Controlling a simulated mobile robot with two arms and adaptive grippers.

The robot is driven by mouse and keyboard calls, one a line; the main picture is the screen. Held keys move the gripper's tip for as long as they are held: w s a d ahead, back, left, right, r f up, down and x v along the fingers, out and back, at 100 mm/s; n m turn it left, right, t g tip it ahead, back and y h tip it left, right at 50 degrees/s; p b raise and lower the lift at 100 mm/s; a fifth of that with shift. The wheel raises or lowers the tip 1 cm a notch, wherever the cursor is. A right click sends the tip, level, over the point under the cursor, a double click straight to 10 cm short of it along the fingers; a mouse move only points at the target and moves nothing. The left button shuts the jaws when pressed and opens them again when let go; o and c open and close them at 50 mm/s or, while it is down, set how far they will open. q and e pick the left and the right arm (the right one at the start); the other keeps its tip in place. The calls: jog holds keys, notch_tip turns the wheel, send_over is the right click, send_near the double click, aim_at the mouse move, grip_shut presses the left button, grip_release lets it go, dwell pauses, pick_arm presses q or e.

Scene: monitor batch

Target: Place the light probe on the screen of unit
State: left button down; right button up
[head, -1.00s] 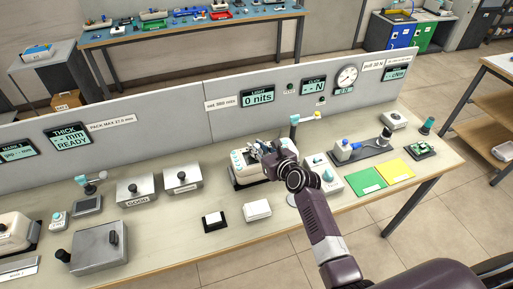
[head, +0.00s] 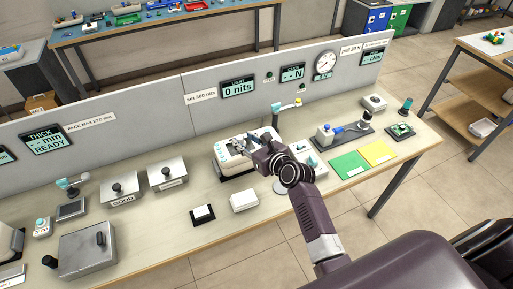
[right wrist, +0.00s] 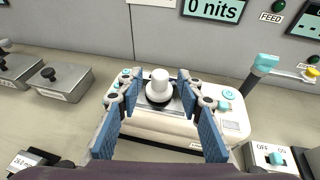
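The unit (head: 223,166) is a white device on the bench; it also shows in the right wrist view (right wrist: 142,124), with a dark screen on its top. What looks like the light probe (right wrist: 160,84), a white knob on a black round base, stands upright on or just over that screen. My right gripper (right wrist: 158,84) is open, one finger on each side of the knob, with small gaps showing. In the head view my right gripper (head: 258,146) is over the unit and hides part of it. The light display (head: 239,88) reads 0 nits. My left gripper is not in view.
A stand with a teal top (head: 276,112) is behind the unit to the right. A white block (head: 244,200) and a small black-and-white piece (head: 202,214) lie in front. Metal boxes with knobs (head: 167,172) are to the left. A grey partition (head: 150,130) runs behind.

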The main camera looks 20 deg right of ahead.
jog(key=v, duration=0.8)
jog(key=shift+s, duration=0.1)
